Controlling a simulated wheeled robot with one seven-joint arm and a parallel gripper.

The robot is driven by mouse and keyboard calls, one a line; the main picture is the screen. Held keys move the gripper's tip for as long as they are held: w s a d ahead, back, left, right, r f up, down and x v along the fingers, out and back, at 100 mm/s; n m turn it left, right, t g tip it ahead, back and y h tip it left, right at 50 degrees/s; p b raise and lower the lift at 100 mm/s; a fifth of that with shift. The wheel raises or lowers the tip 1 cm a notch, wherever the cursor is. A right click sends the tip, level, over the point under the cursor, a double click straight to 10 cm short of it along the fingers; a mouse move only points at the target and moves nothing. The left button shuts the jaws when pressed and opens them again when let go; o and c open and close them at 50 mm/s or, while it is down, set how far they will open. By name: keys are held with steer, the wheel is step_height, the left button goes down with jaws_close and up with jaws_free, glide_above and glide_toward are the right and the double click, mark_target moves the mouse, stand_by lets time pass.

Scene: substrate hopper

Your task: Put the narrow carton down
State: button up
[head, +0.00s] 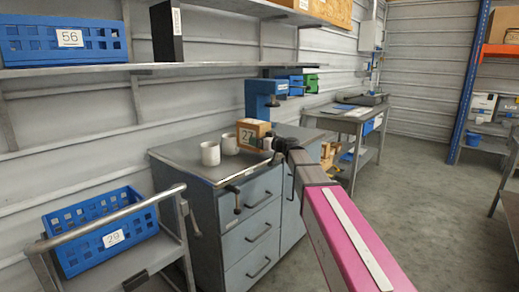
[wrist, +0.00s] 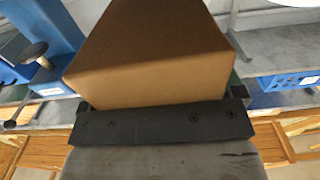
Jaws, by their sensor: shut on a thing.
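The narrow carton (head: 252,132) is a brown box with a label reading 27. It shows above the top of the grey drawer cabinet (head: 174,155), and I cannot tell whether it touches it. My gripper (head: 269,143) is shut on the carton, at its right side in the head view. In the wrist view the carton (wrist: 150,55) fills the upper middle, held in my gripper (wrist: 162,98). The carton's underside and the finger contacts are mostly hidden.
Two white mugs (head: 210,153) (head: 230,144) stand on the cabinet top, close left of the carton. A blue press (head: 262,92) stands behind the carton. A workbench (head: 345,115) is farther right. A trolley with a blue crate (head: 100,232) is at the lower left.

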steer(key=shift+f, duration=2)
steer(key=shift+f, duration=0.15)
steer(key=o, duration=1)
